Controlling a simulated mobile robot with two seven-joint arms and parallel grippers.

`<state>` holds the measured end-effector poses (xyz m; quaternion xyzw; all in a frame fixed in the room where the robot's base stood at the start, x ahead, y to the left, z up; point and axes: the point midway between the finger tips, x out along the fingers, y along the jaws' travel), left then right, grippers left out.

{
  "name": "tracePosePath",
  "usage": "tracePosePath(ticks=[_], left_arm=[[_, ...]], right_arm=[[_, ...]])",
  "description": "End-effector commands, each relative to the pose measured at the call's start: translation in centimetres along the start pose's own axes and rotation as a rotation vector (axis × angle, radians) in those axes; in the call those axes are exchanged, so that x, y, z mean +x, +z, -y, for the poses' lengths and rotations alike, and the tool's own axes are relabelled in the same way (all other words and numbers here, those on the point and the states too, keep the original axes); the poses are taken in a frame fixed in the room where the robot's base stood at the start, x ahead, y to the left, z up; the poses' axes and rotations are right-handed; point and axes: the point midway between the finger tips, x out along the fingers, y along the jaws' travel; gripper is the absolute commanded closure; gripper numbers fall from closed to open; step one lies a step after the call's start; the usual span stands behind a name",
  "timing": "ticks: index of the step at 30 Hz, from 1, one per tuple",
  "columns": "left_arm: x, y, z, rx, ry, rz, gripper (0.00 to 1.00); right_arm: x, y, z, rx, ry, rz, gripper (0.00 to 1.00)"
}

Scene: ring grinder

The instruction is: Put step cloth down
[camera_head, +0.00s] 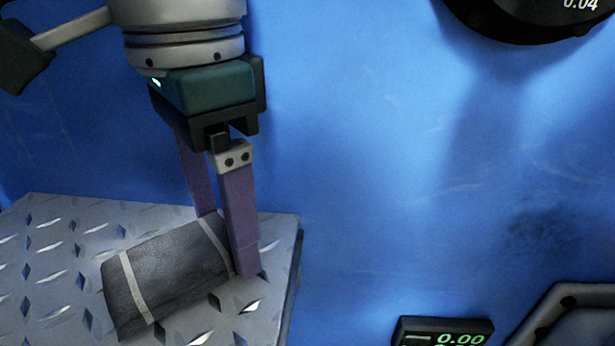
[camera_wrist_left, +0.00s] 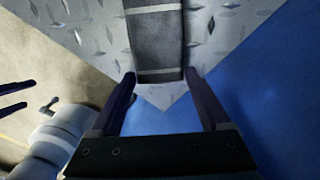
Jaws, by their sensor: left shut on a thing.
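The step cloth (camera_head: 170,275) is a dark grey folded cloth with pale stripes. It lies on the diamond-plate metal step (camera_head: 60,235) at the lower left of the head view. My left gripper (camera_head: 228,245) points down, shut on the cloth's right end, with a purple finger on each side. The left wrist view also shows the cloth (camera_wrist_left: 156,40) on the plate, reaching between the finger tips. My right gripper (camera_wrist_left: 31,93) shows only as two dark fingers, apart and empty, at the left edge of the left wrist view.
A blue machine wall (camera_head: 380,150) rises behind and right of the step. A black round gauge (camera_head: 520,15) is at the top right and a small green readout (camera_head: 445,332) at the bottom. Tan floor (camera_wrist_left: 40,75) shows left of the step in the wrist view.

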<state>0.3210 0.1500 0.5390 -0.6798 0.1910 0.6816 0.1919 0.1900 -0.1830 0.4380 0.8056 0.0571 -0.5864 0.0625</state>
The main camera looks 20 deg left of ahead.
Motion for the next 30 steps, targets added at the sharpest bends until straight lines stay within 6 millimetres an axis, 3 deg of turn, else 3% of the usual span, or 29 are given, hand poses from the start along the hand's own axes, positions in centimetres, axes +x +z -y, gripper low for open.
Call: tracePosePath(ticks=[1,11,12,16,26,30], left_arm=[[0.5,-0.1,0.1,0.0,-0.002,-0.002,0.82],[0.3,0.0,0.1,0.001,0.0,0.002,0.82],[0.4,-0.1,0.1,0.001,0.0,0.001,0.17],[0.4,-0.1,0.1,0.001,0.0,0.001,0.02],[0.1,-0.1,0.1,0.001,-0.002,-0.002,0.0],[-2.5,-0.1,0.1,0.001,0.0,-0.002,0.0]], right_arm=[[0.7,0.2,0.0,0.0,0.0,0.001,0.0],[0.1,0.1,0.0,0.0,0.0,0.0,0.0],[0.2,0.1,0.0,0.0,0.0,0.0,0.0],[0.2,0.1,0.0,0.0,0.0,0.0,0.0],[0.5,0.1,0.0,0.0,0.0,0.0,0.0],[-1.7,-0.6,-0.1,0.0,0.0,0.0,0.0]])
